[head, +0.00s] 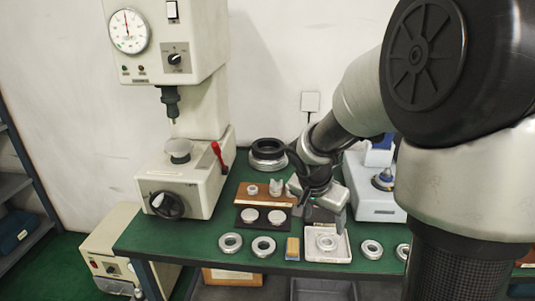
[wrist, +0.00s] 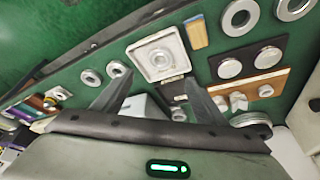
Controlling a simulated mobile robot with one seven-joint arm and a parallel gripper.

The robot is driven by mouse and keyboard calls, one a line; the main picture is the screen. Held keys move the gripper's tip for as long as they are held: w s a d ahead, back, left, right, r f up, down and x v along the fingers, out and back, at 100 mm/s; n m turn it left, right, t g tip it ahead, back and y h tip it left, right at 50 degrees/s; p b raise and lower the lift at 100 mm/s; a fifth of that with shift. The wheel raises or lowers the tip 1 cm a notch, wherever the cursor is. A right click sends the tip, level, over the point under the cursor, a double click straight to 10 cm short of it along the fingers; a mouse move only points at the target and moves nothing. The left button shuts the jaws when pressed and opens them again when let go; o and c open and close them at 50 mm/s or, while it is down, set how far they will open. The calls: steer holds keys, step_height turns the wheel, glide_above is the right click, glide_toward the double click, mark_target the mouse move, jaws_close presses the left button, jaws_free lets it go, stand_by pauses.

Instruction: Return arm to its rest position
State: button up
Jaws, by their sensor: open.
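My gripper (head: 318,203) is above the green workbench (head: 150,232), just behind a white square tray (head: 311,256). A bearing ring (head: 327,242) lies in that tray. In the wrist view my two dark fingers (wrist: 158,76) are spread apart with nothing between them, and the tray (wrist: 138,62) shows beyond the tips. My forearm comes in from the right and hides part of the bench behind it. More metal rings lie along the front, two left of the tray (head: 263,247) and two right of it (head: 371,249).
A press (head: 205,110) with a dial and red lever stands at the left rear. A dark plate with two pale discs (head: 249,215), a wooden block with fittings (head: 262,198) and a yellow-brown block (head: 292,248) are near my gripper. A blue-white device (head: 376,202) stands at the right.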

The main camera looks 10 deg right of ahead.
steer(key=s+a+r+n+t+y, duration=0.1)
steer(key=s+a+r+n+y, duration=0.1)
steer(key=s+a+r+n, duration=0.45)
steer(key=s+a+r+n+t+y, duration=0.1)
steer(key=s+a+r+n+t, duration=0.2)
steer(key=s+r, duration=0.65)
steer(key=s+r+g+p, duration=0.1)
steer(key=s+r+p, duration=0.2)
steer(key=r+p, duration=1)
steer(key=p, duration=0.3)
steer(key=shift+s+a+r+y, duration=0.15)
steer(key=shift+a+r+y, duration=0.15)
steer(key=shift+r, duration=0.05)
